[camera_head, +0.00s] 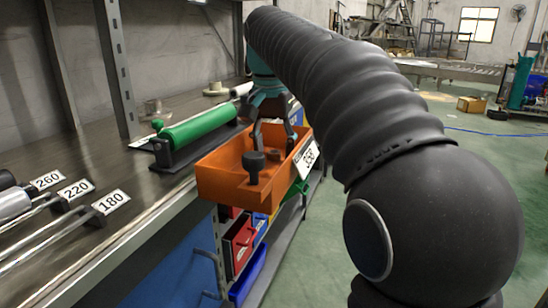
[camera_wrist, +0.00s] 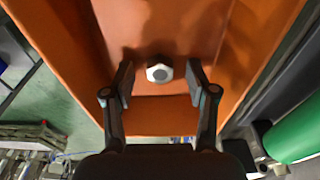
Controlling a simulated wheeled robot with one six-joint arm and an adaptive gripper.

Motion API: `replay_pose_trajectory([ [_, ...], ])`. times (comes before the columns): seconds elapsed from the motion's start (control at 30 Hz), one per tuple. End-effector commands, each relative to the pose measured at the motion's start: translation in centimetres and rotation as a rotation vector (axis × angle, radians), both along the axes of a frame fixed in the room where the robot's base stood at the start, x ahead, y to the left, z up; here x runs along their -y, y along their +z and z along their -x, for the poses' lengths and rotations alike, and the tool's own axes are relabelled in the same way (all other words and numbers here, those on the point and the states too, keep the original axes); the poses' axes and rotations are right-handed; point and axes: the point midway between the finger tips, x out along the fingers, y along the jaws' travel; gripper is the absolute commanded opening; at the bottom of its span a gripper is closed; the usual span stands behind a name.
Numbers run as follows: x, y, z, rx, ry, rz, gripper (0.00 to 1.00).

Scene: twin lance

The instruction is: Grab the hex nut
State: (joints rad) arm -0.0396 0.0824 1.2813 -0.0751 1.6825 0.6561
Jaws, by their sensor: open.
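The hex nut (camera_wrist: 158,73) is a small pale-grey piece with a dark round centre in the wrist view. It lies on the floor of an orange bin (camera_wrist: 163,117), between the fingertips of my gripper (camera_wrist: 159,80), with a gap on each side. In the head view my gripper (camera_head: 273,143) points down into the orange bin (camera_head: 224,184), fingers apart and empty. I cannot tell the exact height of the fingertips above the bin floor.
The bin walls surround the fingers. A green roller (camera_head: 197,129) on a black stand lies left of the bin. Metal rods with number labels (camera_head: 76,189) lie on the workbench.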

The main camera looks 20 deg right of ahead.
Motion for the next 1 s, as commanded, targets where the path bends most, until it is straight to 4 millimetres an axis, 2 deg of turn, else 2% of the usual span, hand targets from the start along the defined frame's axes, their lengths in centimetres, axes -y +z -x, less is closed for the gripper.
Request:
replay_pose_trajectory([
  [0.07,0.0,0.0,0.0,0.000,0.000,0.000,0.57],
  [0.1,0.0,0.0,0.0,0.000,0.000,0.000,0.52],
  [0.3,0.0,0.0,0.0,0.000,0.000,0.000,0.02],
  [0.33,0.0,0.0,0.0,0.000,0.000,0.000,0.00],
  [0.77,0.0,0.7,-0.1,0.001,0.000,0.000,0.00],
  [0.87,0.0,1.6,-0.1,0.000,0.000,0.000,0.00],
  [1.0,0.0,4.1,-0.1,0.004,0.000,0.000,0.00],
])
